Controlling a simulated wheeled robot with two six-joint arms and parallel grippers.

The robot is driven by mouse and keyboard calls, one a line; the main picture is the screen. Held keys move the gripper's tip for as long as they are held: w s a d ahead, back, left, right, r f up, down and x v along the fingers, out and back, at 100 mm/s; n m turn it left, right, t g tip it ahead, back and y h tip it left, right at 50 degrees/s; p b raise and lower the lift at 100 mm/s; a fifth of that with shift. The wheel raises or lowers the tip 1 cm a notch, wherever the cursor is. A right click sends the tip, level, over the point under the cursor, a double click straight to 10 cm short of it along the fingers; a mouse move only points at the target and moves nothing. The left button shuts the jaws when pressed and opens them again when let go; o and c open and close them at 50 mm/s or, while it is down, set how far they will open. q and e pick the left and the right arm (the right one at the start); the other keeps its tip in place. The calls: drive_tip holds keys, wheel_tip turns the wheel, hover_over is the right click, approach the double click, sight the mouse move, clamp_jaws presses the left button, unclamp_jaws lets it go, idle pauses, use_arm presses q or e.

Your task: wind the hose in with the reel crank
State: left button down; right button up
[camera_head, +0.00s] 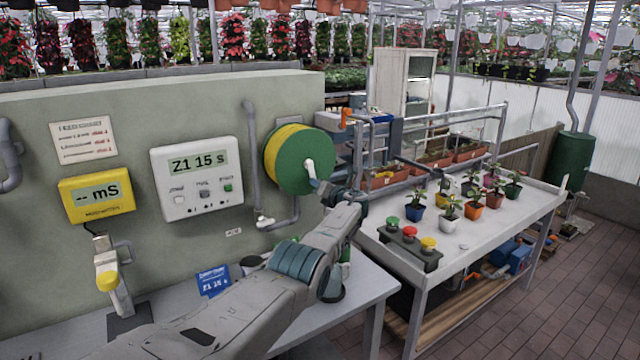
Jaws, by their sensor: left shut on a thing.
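The hose reel (308,160) is on the grey-green wall, with a green face disc. Yellow hose (277,150) shows wound around its drum behind the disc. A pale crank (310,168) stands out from the middle of the disc. My left arm reaches across from the lower left, and my left gripper (324,188) is at the crank's outer end, shut on its handle. The fingers and wrist mostly hide the handle. A loose end of the hose cannot be made out. My right gripper is not in view.
A controller (197,178) and a yellow meter (96,193) hang on the wall left of the reel. A bench (375,285) lies under my arm. To the right, a white table (480,240) holds potted plants and a button box (408,246). Tiled floor is open at the right.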

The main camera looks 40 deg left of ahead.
use_arm(q)
drive_tip(key=shift+s+a+f+m, duration=0.15)
drive_tip(key=shift+s+m, duration=0.25)
drive_tip(key=shift+m, duration=0.3)
drive_tip(key=c, duration=1.2)
unclamp_jaws()
drive_tip(key=shift+p, duration=0.3)
